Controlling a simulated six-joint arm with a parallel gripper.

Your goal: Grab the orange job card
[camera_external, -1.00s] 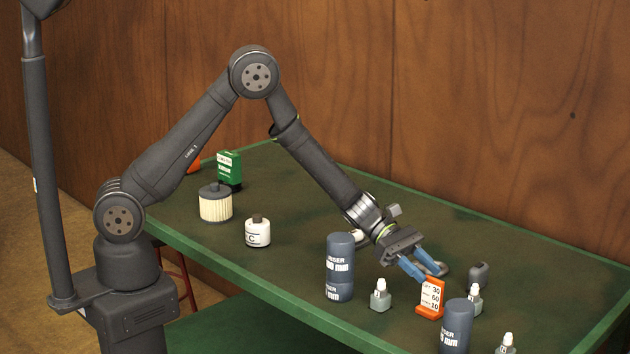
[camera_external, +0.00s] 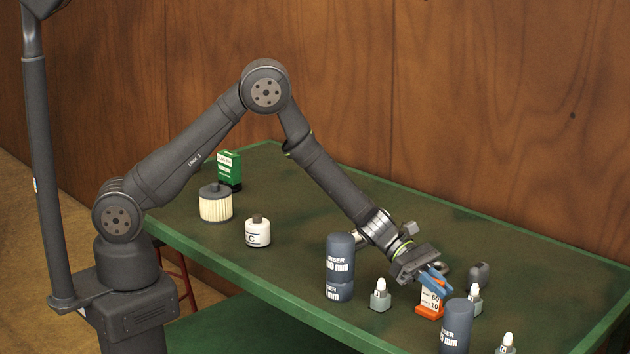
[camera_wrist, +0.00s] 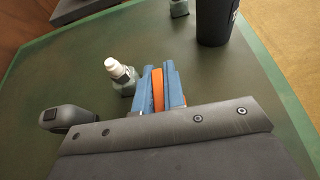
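The orange job card (camera_external: 430,302) is an orange stand with a white numbered face. It stands upright on the green bench between a small white-capped bottle and a dark cylinder. My gripper (camera_external: 436,281) has its blue fingers over the card's upper part, hiding its top. In the wrist view, the card shows as an orange strip (camera_wrist: 157,90) between the two blue fingers (camera_wrist: 158,88), which lie close against both its sides. The gripper looks shut on it. The card's base appears to be on the bench.
Dark spacer cylinders stand left (camera_external: 340,268) and front right (camera_external: 456,328). Small white-capped bottles stand left (camera_external: 380,296), right (camera_external: 474,297) and in front (camera_external: 506,345). A dark grey object (camera_external: 479,274) sits behind. A white bottle (camera_external: 257,232), filter (camera_external: 215,203) and green box (camera_external: 230,169) stand farther left.

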